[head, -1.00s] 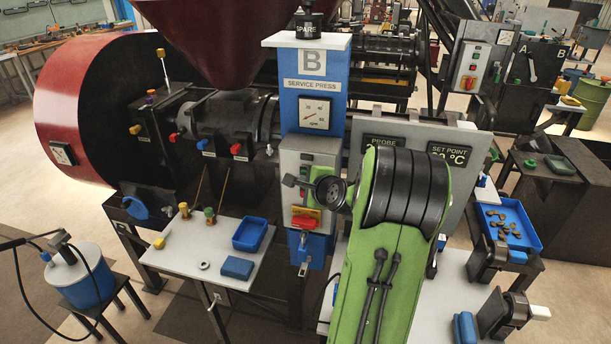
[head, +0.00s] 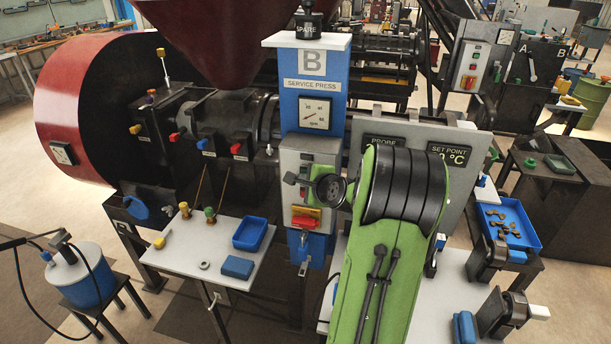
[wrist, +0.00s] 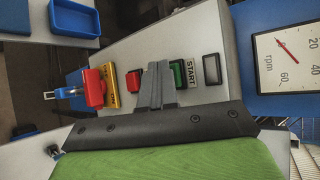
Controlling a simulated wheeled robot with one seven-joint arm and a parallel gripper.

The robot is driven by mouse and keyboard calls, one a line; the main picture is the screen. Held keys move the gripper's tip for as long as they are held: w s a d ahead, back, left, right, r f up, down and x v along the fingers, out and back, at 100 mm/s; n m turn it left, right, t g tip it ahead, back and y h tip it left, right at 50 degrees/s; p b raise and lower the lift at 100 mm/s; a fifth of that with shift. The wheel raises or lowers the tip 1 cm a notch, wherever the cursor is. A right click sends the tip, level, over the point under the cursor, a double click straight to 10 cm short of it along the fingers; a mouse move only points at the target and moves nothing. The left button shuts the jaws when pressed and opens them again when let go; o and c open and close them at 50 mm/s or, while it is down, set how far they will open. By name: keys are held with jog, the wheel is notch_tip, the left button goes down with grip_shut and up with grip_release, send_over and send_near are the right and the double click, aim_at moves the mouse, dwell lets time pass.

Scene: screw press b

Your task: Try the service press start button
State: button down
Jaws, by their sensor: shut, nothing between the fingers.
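The service press control box (head: 292,160) is a grey panel on the blue column. In the wrist view, the green start button (wrist: 180,74) sits beside its START label (wrist: 191,71). A red button (wrist: 133,81) lies on the other side of my fingers. My gripper (wrist: 157,68) is shut and empty, its fingertips over the panel between the two buttons, right next to the green one. I cannot tell whether they touch the panel. In the head view, my gripper (head: 290,178) is in front of the box, and my arm hides part of the panel.
A red switch on a yellow plate (wrist: 112,85) sits lower on the panel, with a padlock-like part beyond it. The rpm gauge (head: 315,113) is above the box. A white table with a blue tray (head: 250,234) stands at left. A probe panel (head: 413,135) is at right.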

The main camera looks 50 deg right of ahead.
jog(key=shift+s+a, duration=0.4)
jog(key=shift+a, duration=0.3)
jog(key=shift+b, duration=0.3)
jog(key=a, duration=0.1)
jog(key=s+a+b, duration=0.1)
jog(key=a, duration=0.1)
jog(key=s+a, duration=0.1)
jog(key=shift+s+a, duration=0.15)
jog(key=shift+a, duration=0.1)
